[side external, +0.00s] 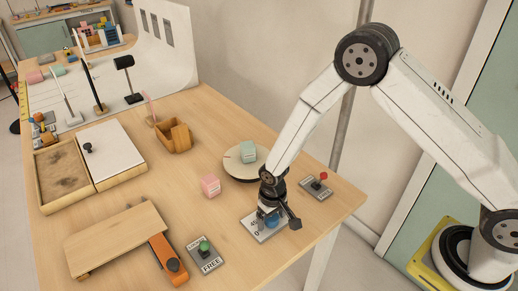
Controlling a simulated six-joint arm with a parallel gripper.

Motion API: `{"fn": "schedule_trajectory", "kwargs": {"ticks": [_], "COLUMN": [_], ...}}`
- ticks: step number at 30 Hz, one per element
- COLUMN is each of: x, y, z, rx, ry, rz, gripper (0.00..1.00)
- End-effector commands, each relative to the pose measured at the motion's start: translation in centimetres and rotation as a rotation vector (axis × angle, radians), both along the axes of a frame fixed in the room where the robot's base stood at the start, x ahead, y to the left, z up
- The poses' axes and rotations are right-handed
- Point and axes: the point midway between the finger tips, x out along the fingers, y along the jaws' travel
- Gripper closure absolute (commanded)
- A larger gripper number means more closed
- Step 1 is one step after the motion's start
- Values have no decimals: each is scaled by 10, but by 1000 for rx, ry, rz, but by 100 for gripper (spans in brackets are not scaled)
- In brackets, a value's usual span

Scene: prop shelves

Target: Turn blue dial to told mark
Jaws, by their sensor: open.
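The blue dial (271,221) sits on a light grey plate (264,237) near the table's right front edge. My gripper (271,216) points down at the dial, with its fingers around or just above it. The jaws are open. The gripper covers part of the dial and plate, so the dial's pointer and most of the marks are hidden. I cannot tell whether the fingers touch the dial.
A plate with a red-topped lever (319,185) is close on the right. A turntable (240,168) carrying a green cube (248,151) stands behind. A pink cube (211,186) and a green-knob plate (205,255) are to the left. Bare table lies between them.

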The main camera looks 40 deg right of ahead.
Motion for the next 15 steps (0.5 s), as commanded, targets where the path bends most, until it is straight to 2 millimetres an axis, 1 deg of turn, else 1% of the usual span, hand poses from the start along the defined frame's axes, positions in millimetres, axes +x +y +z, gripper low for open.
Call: {"fn": "schedule_trajectory", "kwargs": {"ticks": [8, 15], "x": [1, 1], "y": [0, 0], "z": [13, 37], "rx": [1, 1], "ry": [-2, -3], "rz": [0, 0], "gripper": [5, 5]}}
